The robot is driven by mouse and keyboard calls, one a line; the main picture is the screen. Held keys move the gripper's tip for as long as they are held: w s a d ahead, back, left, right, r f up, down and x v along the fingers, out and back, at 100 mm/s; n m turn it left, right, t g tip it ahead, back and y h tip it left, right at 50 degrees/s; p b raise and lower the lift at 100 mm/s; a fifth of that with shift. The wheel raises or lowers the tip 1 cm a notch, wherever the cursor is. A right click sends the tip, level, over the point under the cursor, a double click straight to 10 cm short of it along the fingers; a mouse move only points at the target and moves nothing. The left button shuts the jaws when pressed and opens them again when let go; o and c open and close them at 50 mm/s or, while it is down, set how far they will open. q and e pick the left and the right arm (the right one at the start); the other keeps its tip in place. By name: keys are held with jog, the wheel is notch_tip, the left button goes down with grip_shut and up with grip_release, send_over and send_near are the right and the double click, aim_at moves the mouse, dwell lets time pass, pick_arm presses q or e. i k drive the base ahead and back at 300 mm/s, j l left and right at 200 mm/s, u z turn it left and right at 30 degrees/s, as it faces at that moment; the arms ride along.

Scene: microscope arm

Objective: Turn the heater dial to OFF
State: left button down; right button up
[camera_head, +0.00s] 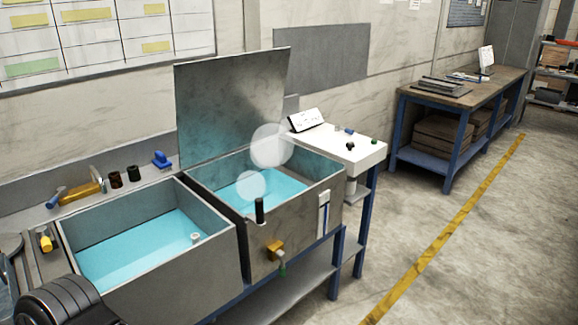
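No part marked as the heater dial can be made out for certain. The right-hand metal tank (290,235) holds blue liquid and has its lid (232,105) raised. Pale round steam-like puffs hang over it. A black upright handle or knob (260,210) is at its front rim, and a brass-coloured fitting (275,249) with a green end is on its front. A white sloped box (306,120) with small dark marks stands behind the white side table; its markings are too small to read. Neither gripper is in view; a black rounded part of mine shows at lower left.
The left-hand open tank (190,285) also holds blue liquid. A brush, dark jars and a blue item lie on the ledge behind. The white side table (345,150) carries small knob-like items. A blue-framed workbench (455,95) stands farther right. The floor at right is clear.

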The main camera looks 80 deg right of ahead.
aim_at(350, 146)
jog(key=i, duration=0.95)
jog(key=z, duration=3.4)
